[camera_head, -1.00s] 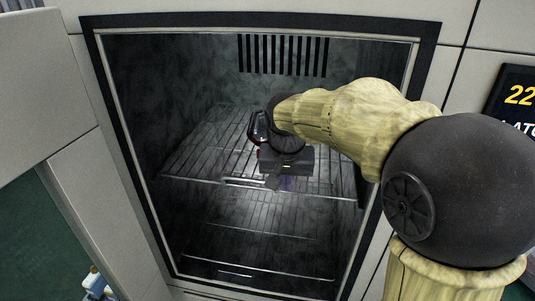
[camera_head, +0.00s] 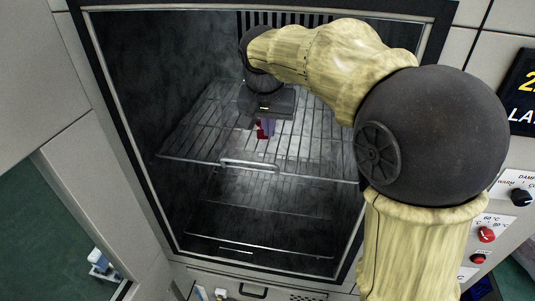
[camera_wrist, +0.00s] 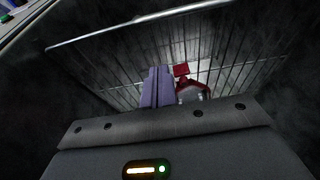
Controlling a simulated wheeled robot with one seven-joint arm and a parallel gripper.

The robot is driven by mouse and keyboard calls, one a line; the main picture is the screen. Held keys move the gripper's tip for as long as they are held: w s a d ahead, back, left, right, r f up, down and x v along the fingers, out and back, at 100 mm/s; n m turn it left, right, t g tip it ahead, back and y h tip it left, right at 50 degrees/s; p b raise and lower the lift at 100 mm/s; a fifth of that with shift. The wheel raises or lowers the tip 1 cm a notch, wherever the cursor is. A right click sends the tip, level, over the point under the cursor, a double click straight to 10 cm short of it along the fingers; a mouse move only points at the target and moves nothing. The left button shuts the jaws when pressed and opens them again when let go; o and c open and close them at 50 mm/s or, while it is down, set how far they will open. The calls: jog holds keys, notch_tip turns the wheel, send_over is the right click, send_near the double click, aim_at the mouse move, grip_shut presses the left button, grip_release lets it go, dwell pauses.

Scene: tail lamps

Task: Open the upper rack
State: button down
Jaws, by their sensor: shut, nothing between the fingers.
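The upper rack (camera_head: 190,158) is a wire shelf inside the open-fronted chamber, with a small raised handle (camera_head: 250,164) at the middle of its front edge. In the wrist view its bars and rim (camera_wrist: 150,17) spread across the top. My gripper (camera_head: 266,128) is inside the chamber over the upper rack, behind the handle and apart from it. Its purple fingers (camera_wrist: 157,87) are together with nothing between them. A red lamp-like part (camera_wrist: 190,88) shows beside the fingers in the wrist view and is partly hidden by the gripper body.
A lower rack (camera_head: 270,238) lies beneath. The chamber frame (camera_head: 120,150) bounds my arm on both sides. An open door panel (camera_head: 35,85) stands at the left. A control panel with knobs (camera_head: 486,235) is at the right.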

jog(key=p, duration=0.2)
send_near(271, 158)
jog(key=x, duration=0.5)
jog(key=shift+w+d+r, duration=0.1)
jog(key=shift+w+d, duration=0.05)
jog(key=shift+w, duration=0.1)
jog(key=shift+s, duration=0.15)
jog(key=s+p, duration=0.1)
jog(key=s, duration=0.2)
jog(key=shift+s+a+r+p, duration=0.2)
jog(key=shift+s+a+p, duration=0.1)
jog(key=shift+a+p, duration=0.05)
jog(key=shift+w+a+f, duration=0.1)
jog(key=shift+w+f, duration=0.05)
